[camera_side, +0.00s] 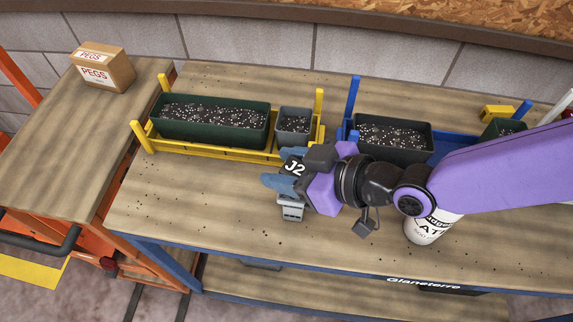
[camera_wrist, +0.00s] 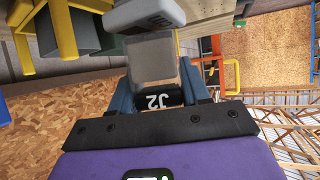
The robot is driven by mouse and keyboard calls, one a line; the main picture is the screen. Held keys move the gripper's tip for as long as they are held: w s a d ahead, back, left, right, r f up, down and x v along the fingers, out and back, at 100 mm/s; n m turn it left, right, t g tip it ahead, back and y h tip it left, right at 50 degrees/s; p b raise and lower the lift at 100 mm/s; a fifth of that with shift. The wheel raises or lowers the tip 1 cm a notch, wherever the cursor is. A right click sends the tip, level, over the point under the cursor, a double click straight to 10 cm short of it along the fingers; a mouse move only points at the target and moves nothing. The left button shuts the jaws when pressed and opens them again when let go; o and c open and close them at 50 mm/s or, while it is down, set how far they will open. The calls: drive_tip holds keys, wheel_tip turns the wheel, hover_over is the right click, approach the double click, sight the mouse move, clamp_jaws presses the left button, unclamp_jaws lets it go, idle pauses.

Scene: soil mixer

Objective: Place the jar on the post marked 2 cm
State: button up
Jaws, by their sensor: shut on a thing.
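My gripper (camera_side: 284,169) is over the front middle of the bench, with its blue fingers shut on a jar marked J2. The dark J2 end (camera_side: 295,168) shows between the fingers in the side view. In the wrist view my gripper (camera_wrist: 157,74) has a finger on each side of the jar's clear, greyish body (camera_wrist: 152,58). A small grey block with a dark marking (camera_side: 291,210) is just below the fingers; it also shows beyond the jar in the wrist view (camera_wrist: 142,16). Whether jar and block touch I cannot tell. No 2 cm mark is readable.
A green soil trough (camera_side: 212,121) and a grey pot (camera_side: 293,122) sit in a yellow rack (camera_side: 200,150) behind. A dark trough (camera_side: 394,136) in a blue rack is behind my arm. A white canister (camera_side: 424,230) stands at front right. The bench's front left is clear.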

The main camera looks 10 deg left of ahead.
drive_tip(key=shift+f, duration=0.25)
drive_tip(key=o, duration=1.1)
drive_tip(key=shift+r, duration=0.1)
drive_tip(key=shift+s+d+r, duration=0.1)
drive_tip(key=shift+d+r, duration=0.05)
drive_tip(key=shift+d, duration=0.05)
drive_tip(key=v, duration=1.1)
drive_tip(key=shift+s+d+r, duration=0.1)
drive_tip(key=shift+d, duration=0.1)
